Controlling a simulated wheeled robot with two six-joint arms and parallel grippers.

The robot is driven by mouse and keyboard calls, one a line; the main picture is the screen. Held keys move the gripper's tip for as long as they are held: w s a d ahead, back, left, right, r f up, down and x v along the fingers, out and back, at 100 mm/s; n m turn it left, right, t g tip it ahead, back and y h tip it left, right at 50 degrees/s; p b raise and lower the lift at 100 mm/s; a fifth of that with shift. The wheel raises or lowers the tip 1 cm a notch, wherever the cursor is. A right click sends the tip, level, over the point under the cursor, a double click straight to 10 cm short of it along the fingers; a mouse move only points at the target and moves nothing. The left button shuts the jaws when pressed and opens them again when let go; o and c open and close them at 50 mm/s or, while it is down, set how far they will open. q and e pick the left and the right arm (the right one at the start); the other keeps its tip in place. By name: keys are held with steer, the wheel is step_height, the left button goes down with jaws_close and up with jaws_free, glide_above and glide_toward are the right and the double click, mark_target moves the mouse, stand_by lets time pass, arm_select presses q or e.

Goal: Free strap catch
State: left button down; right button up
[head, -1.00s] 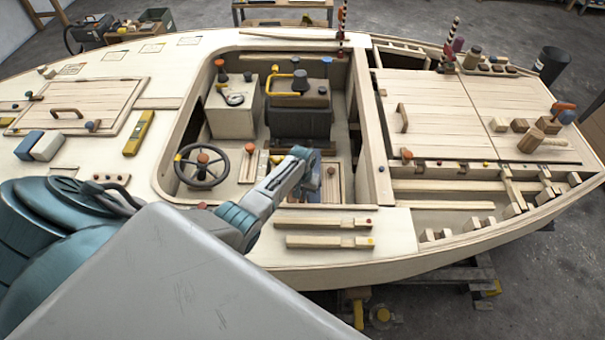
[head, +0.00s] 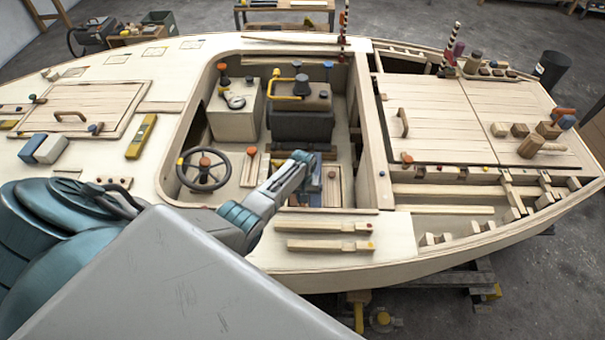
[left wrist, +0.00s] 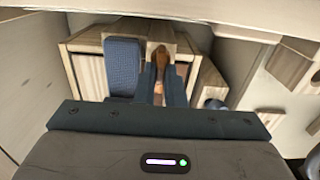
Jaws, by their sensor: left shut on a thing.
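My left arm reaches from the lower left over the near side deck into the cockpit, and its gripper is low inside near the cockpit floor. In the left wrist view the two dark fingers of my left gripper (left wrist: 159,84) are shut on a narrow orange-brown wooden piece (left wrist: 160,58), apparently the catch. A pale wooden block (left wrist: 170,36) stands around or just behind it. A blue woven strap (left wrist: 124,66) lies beside the fingers, on their left. A blue strip, perhaps the same strap, shows beside the gripper in the head view (head: 315,180). My right gripper is in neither view.
The steering wheel (head: 203,170) stands left of my arm in the cockpit. The dark engine box (head: 302,125) is beyond it. The cockpit's near coaming and two loose wooden bars (head: 318,226) lie close to my forearm. A pale wall crosses the top of the wrist view.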

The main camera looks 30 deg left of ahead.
arm_select(q)
steer(key=c, duration=1.5)
jaws_free()
steer(key=shift+r, duration=0.15)
step_height(320, 180, up, 11)
steer(key=shift+f, duration=0.2)
